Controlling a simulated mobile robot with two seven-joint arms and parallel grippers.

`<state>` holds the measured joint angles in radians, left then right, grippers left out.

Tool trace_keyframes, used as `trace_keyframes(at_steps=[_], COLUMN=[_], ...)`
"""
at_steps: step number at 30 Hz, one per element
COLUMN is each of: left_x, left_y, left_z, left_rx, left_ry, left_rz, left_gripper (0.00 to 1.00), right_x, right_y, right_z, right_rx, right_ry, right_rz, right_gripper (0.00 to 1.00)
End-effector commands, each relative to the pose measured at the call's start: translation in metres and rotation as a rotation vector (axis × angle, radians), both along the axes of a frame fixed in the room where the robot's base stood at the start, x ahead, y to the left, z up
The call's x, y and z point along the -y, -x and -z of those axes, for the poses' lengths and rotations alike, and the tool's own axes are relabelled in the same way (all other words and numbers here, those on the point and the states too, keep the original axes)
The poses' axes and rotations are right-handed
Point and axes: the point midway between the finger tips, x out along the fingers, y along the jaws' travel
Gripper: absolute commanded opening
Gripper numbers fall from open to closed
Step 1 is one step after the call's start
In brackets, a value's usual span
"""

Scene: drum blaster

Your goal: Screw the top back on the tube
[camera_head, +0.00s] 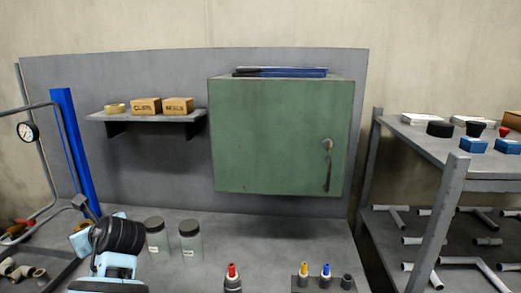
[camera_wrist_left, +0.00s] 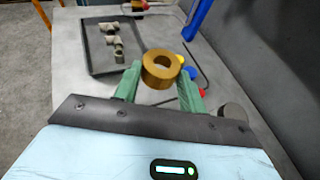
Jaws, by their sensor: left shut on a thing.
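My left gripper (camera_wrist_left: 160,84) has green fingers, closed on a brass-coloured ring (camera_wrist_left: 160,68) with a round hole, in the left wrist view. The ring is held above the bench, its hole facing the camera. A red-tipped dark tube (camera_head: 232,278) stands upright at the bottom middle. I cannot tell which piece is the task's tube. My right gripper is not in view.
Two lidded glass jars (camera_head: 157,238) (camera_head: 190,241) stand right of my left arm. A green cabinet (camera_head: 270,140) and a small shelf (camera_head: 150,115) overhang the bench. A tray (camera_wrist_left: 97,62) holds pipe fittings.

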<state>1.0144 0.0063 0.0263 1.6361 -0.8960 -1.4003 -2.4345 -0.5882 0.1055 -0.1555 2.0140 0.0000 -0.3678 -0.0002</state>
Motion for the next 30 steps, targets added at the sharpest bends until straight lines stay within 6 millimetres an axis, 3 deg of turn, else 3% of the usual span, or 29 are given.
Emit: trace_keyframes(at_steps=[1,3,11,18,21,25,30], left_x=[0.003,0.014,0.081,0.156,0.176,0.190,0.197], left_y=[0.005,0.011,0.046,0.108,0.133,0.153,0.163], left_z=[-0.020,-0.032,-0.053,-0.033,-0.022,-0.012,-0.007], left_rx=[0.009,0.008,0.003,-0.002,-0.004,-0.003,-0.001], left_ry=[-0.010,-0.010,-0.013,-0.008,-0.004,0.001,0.003], left_rz=[0.045,0.118,0.461,0.804,0.899,0.969,1.001], left_gripper=[0.15,0.15,0.15,0.15,0.15,0.15,0.15], right_x=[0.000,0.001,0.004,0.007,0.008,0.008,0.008], right_y=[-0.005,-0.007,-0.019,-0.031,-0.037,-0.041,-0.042], right_z=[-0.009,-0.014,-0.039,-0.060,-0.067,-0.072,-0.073], right_rx=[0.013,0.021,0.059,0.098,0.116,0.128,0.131], right_ry=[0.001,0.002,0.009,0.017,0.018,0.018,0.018], right_rz=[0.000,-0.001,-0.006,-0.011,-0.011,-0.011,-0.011], right_gripper=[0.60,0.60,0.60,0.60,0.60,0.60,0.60])
